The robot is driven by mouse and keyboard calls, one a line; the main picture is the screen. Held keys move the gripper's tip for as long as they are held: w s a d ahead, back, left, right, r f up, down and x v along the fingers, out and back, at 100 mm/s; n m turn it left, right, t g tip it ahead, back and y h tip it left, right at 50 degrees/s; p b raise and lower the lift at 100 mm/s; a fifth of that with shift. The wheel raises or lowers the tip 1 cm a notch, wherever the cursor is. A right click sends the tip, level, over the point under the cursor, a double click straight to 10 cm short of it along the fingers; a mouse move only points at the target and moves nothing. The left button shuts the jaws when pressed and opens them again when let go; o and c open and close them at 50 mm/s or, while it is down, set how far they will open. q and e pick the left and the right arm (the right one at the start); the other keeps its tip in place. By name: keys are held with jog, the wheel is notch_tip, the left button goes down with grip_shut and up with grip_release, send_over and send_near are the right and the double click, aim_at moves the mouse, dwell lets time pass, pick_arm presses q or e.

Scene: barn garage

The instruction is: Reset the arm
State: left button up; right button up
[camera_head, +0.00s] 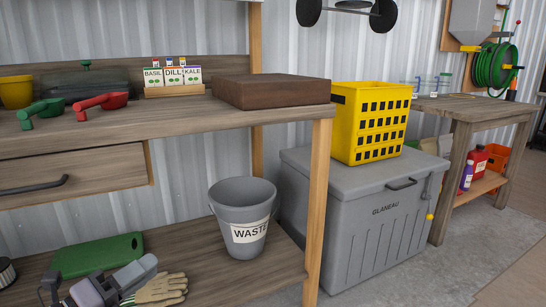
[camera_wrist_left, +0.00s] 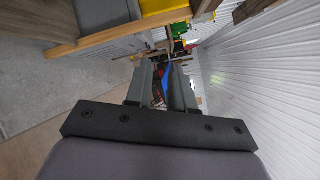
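My left gripper (camera_head: 62,290) shows at the bottom left of the head view, in front of the lower shelf of the workbench. In the left wrist view its two grey fingers (camera_wrist_left: 162,88) stand apart with nothing held between them. Behind the gap are distant red and blue things, too small to tell. My right gripper is in neither view.
The workbench top (camera_head: 190,113) carries seed packets (camera_head: 172,75), red and green trowels and a brown box (camera_head: 272,91). Below are a waste bucket (camera_head: 243,220), green board (camera_head: 98,256) and gloves (camera_head: 162,290). A yellow crate (camera_head: 371,122) stands on a grey chest (camera_head: 370,220).

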pick_arm(q)
jog(key=s+d+f+n+g+y, duration=0.15)
jog(key=s+d+f+n, duration=0.4)
jog(key=n, duration=0.75)
jog(key=s+d+f+n+g+y, duration=0.1)
jog(key=s+d+f+n+y, duration=0.15)
jog(key=s+d+n, duration=0.75)
jog(key=s+a+r+n+g+y+p, duration=0.1)
jog(key=a+r+p, duration=0.4)
jog(key=p, duration=1.3)
jog(key=s+a+r+n+g+y+p, duration=0.2)
jog(key=a+r+p, duration=0.3)
jog(key=r+p, duration=0.5)
jog(key=n+p, duration=0.1)
jog(key=p, duration=0.7)
jog(key=shift+a+y+p, duration=0.3)
jog(key=shift+a+p, duration=0.05)
jog(key=shift+p, duration=0.05)
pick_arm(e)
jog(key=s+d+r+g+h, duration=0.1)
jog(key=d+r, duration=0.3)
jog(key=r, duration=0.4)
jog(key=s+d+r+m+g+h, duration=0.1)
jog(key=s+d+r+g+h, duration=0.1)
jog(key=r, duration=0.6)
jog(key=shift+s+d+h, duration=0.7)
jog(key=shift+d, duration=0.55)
